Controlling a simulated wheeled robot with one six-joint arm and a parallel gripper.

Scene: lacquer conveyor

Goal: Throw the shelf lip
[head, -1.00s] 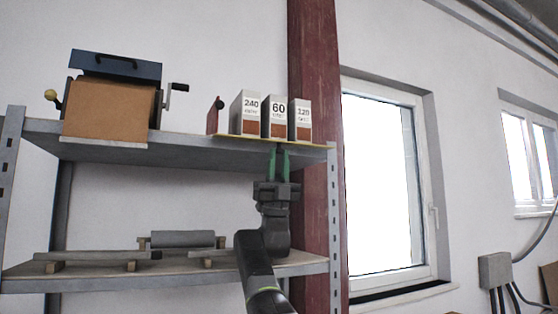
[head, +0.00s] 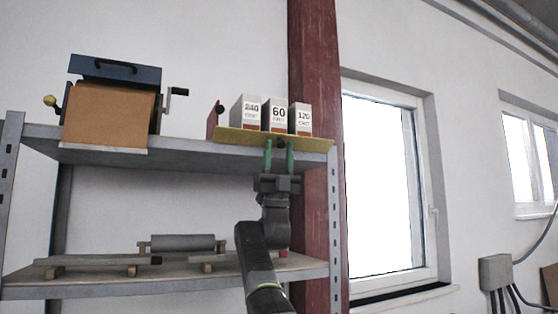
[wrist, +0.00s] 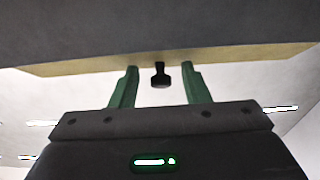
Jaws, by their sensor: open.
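The shelf lip (head: 240,137) is a yellow strip along the right front edge of the upper shelf. It stands up in front of the boxes and covers their lower parts. A small dark knob (head: 281,144) sits on it; in the wrist view the knob (wrist: 160,77) hangs below the lip's yellow edge (wrist: 225,58). My gripper (head: 279,143) is just below the lip with its green fingers open. In the wrist view the fingers (wrist: 159,72) stand on either side of the knob, with a gap on each side.
White boxes marked 240 (head: 246,110), 60 (head: 275,114) and 120 (head: 301,118) stand behind the lip, beside a dark red upright plate (head: 215,118). A cranked machine (head: 108,115) is on the left. A roller (head: 183,243) lies on the lower shelf (head: 100,285). A red post (head: 318,80) is at right.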

